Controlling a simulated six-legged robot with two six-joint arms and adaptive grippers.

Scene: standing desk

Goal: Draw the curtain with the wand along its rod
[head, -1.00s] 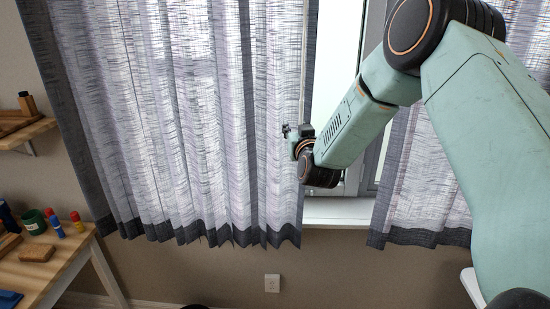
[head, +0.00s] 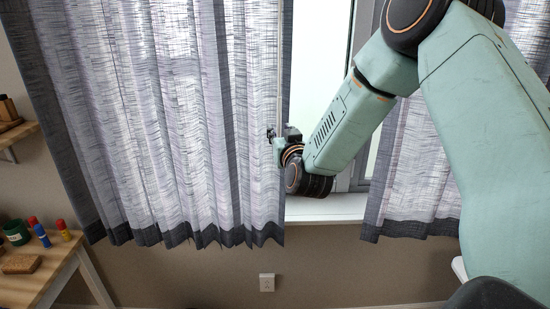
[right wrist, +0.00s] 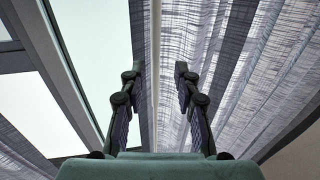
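The left curtain (head: 150,120), sheer grey-white with a dark hem, hangs over the left part of the window. Its thin pale wand (head: 280,75) hangs upright near its right edge. My right gripper (head: 274,134) is at the wand, in front of the curtain's right edge. In the right wrist view, the wand (right wrist: 155,50) runs between the two fingers (right wrist: 157,72), with visible gaps on both sides. The fingers stand apart. The rod is out of view. My left gripper is not in view.
A second curtain (head: 415,190) hangs at the right, with bare window glass (head: 318,80) between the two. The white sill (head: 325,207) lies below the glass. A wooden table (head: 45,275) with small items stands at lower left, below a shelf (head: 18,133).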

